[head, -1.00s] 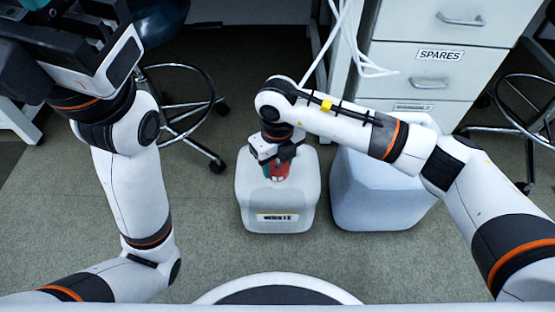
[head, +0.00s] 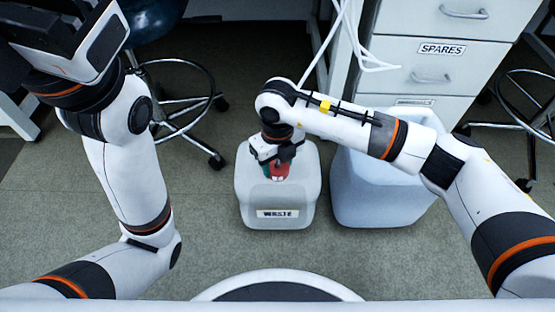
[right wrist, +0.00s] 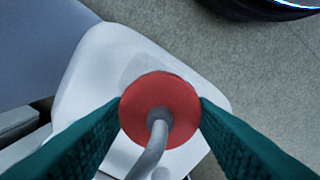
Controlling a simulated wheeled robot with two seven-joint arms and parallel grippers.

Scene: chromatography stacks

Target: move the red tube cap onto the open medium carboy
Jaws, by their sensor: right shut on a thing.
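My right gripper (head: 277,160) is shut on the red tube cap (head: 280,172). The right wrist view shows the round red cap (right wrist: 178,92) between the two teal fingers, with a grey tube rising from its middle. The cap is over the top of a whitish carboy (head: 277,195) with a label that appears to read WASTE. The carboy's mouth is hidden by the cap and gripper, so I cannot tell whether the cap touches it. My left gripper's body (head: 75,40) is at the upper left; its fingertips are out of view.
A second, bluish carboy (head: 375,190) stands close on the right, partly under my right arm. A white drawer unit (head: 410,75) marked SPARES and hanging white cables (head: 345,40) are behind. Stools stand at both sides. Floor to the left of the carboys is clear.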

